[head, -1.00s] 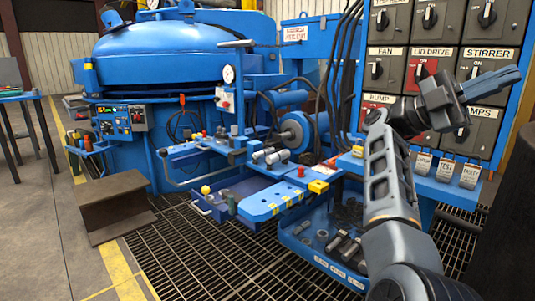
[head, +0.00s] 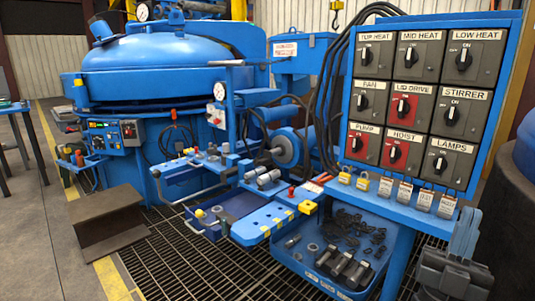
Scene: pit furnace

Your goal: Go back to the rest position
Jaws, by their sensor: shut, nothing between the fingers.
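My gripper (head: 466,235) is low at the right edge of the head view, with its grey fingers pointing up. It is shut and empty. It appears in front of the right end of the switch panel's lower ledge, near a dark round vessel; its distance from them is hard to tell. Most of my arm is out of view below the picture.
The blue switch panel (head: 480,188) with labelled rotary switches stands at right, padlocks and tags hanging below. A blue tray (head: 284,253) of loose parts lies under it. The blue furnace (head: 165,66) stands at left, a steel beam (head: 108,222) before it.

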